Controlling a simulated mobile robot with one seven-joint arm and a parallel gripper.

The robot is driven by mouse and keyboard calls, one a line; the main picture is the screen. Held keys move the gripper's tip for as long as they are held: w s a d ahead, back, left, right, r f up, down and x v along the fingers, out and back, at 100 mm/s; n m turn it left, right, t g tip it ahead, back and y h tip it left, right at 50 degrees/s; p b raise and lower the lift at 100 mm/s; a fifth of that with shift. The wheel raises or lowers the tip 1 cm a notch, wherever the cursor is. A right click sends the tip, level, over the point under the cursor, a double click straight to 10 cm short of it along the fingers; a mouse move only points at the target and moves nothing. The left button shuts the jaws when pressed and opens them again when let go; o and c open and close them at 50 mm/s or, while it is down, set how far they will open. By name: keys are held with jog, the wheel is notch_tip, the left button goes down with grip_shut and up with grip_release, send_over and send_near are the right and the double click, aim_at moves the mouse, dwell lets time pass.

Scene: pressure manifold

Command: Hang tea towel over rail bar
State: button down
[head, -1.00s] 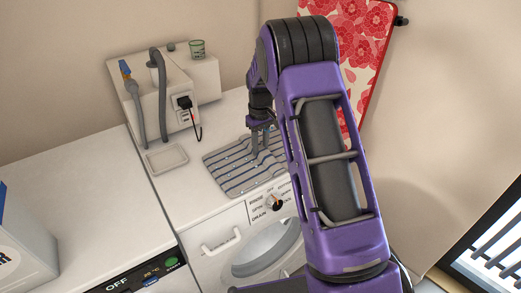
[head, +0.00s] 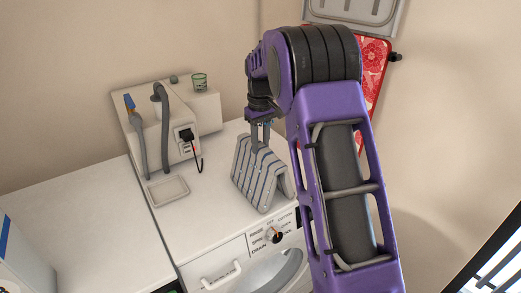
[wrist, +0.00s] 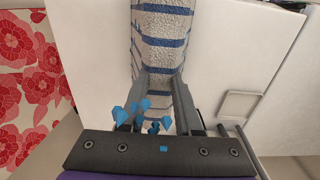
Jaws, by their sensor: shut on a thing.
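The tea towel (head: 262,177), grey-white with dark blue stripes, hangs folded from my gripper (head: 261,146) above the white washing machine top. Its two sides drape down in a tent shape; I cannot tell whether its lower edge touches the top. My gripper is shut on the towel's upper middle. In the wrist view the towel (wrist: 160,40) runs up from between the fingers (wrist: 160,85). A red floral cloth (head: 372,75) hangs on the wall behind my arm, on a bar with a dark end (head: 395,57). My arm hides most of that bar.
A shallow tray (head: 169,189) lies left of the towel. The left worktop (head: 75,205) is mostly clear. A grey panel (head: 352,12) is on the wall above.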

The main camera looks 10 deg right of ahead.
aim_at(261, 145)
notch_tip(261, 145, up, 12)
dwell(0.6)
jog(key=shift+s, duration=0.1)
dwell(0.7)
